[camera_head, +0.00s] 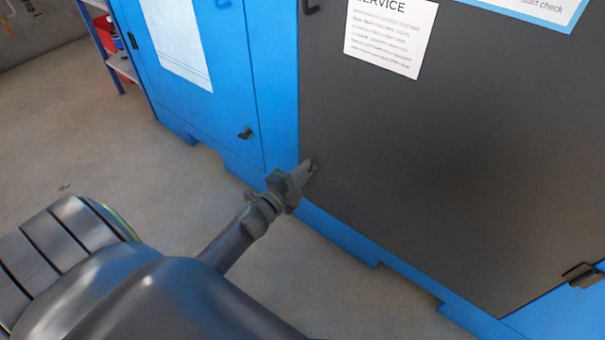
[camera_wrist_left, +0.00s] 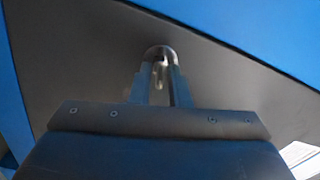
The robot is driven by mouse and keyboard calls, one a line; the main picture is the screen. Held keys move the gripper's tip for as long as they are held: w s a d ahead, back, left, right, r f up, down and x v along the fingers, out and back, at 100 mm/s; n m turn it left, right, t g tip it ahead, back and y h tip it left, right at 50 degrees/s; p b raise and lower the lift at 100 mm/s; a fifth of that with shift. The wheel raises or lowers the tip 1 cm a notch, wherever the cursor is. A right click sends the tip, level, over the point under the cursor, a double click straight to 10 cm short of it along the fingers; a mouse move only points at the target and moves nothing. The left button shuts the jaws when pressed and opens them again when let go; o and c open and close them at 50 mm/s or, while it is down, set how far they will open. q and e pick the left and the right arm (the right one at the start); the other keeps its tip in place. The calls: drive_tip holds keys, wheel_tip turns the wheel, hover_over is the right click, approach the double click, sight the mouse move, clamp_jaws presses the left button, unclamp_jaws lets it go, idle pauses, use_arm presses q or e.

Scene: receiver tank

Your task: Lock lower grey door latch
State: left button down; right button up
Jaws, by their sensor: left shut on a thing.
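The dark grey door (camera_head: 440,150) fills the right of the head view, set in a blue cabinet. My left gripper (camera_head: 309,167) reaches the door's lower left corner area. In the left wrist view its two fingers (camera_wrist_left: 159,80) are shut on the lower latch (camera_wrist_left: 160,54), a small rounded metal piece on the grey door (camera_wrist_left: 85,50). The fingers hide most of the latch, so I cannot tell its turn angle. My right gripper is not in view.
A blue door (camera_head: 205,75) with a small black latch (camera_head: 245,133) is to the left. A black fitting (camera_head: 578,273) sits at the grey door's lower right. A shelf (camera_head: 108,40) stands at the back left. The concrete floor (camera_head: 120,140) is clear.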

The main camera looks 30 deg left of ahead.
use_arm(q)
drive_tip(key=shift+f+m, duration=0.1)
drive_tip(key=shift+m, duration=1.5)
drive_tip(key=shift+b, duration=0.3)
drive_tip(key=c, duration=1.5)
unclamp_jaws()
drive_tip(key=shift+c, duration=0.2)
drive_tip(key=shift+s, duration=0.1)
